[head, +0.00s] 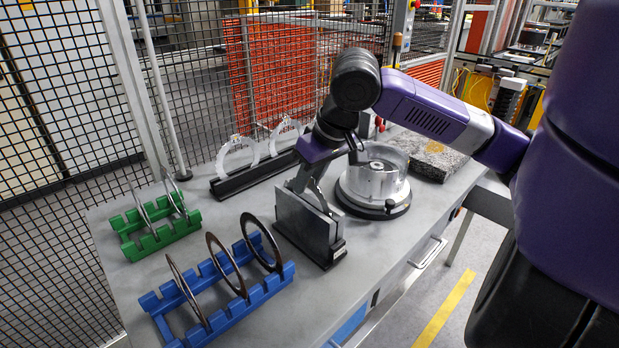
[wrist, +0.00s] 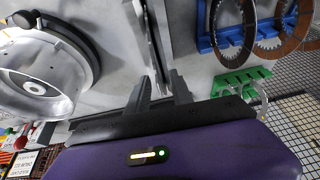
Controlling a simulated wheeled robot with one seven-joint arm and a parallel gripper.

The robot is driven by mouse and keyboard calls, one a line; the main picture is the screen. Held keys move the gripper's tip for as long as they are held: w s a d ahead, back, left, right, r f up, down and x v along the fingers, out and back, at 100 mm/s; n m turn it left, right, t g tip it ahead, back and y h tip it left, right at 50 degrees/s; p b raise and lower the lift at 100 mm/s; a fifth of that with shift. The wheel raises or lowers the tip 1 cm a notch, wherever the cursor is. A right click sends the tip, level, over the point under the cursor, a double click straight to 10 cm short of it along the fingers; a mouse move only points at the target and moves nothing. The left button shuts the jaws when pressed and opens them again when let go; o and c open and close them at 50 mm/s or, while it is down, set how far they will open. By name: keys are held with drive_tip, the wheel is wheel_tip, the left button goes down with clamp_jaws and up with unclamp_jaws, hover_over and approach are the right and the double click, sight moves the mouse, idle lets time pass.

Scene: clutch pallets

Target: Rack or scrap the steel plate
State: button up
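My gripper (head: 303,183) points down at a dark grey upright slotted block (head: 302,226) in the middle of the bench. In the wrist view the two fingers (wrist: 161,92) stand apart with a narrow gap between them. A thin grey edge, perhaps the steel plate, shows at the block's top in the head view; the fingers partly hide it, and I cannot tell whether they touch it. A green rack (head: 133,248) at the left holds thin light steel rings. A blue rack (head: 216,309) in front holds several dark rings upright (head: 226,265).
A round silver fixture with a clear guard (head: 374,190) stands right of the block. A black rack (head: 250,180) with clear rings is behind. A grey stone-like slab (head: 430,160) lies at the back right. Mesh fencing borders the bench; its front right strip is clear.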

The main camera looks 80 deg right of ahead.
clamp_jaws()
drive_tip(key=shift+r, duration=0.1)
idle(2.8)
drive_tip(key=shift+w+r+p, duration=0.1)
drive_tip(key=shift+r+p, duration=2.2)
drive_tip(key=shift+r, duration=0.3)
wheel_tip(320, 180, up, 7)
drive_tip(key=p, duration=0.6)
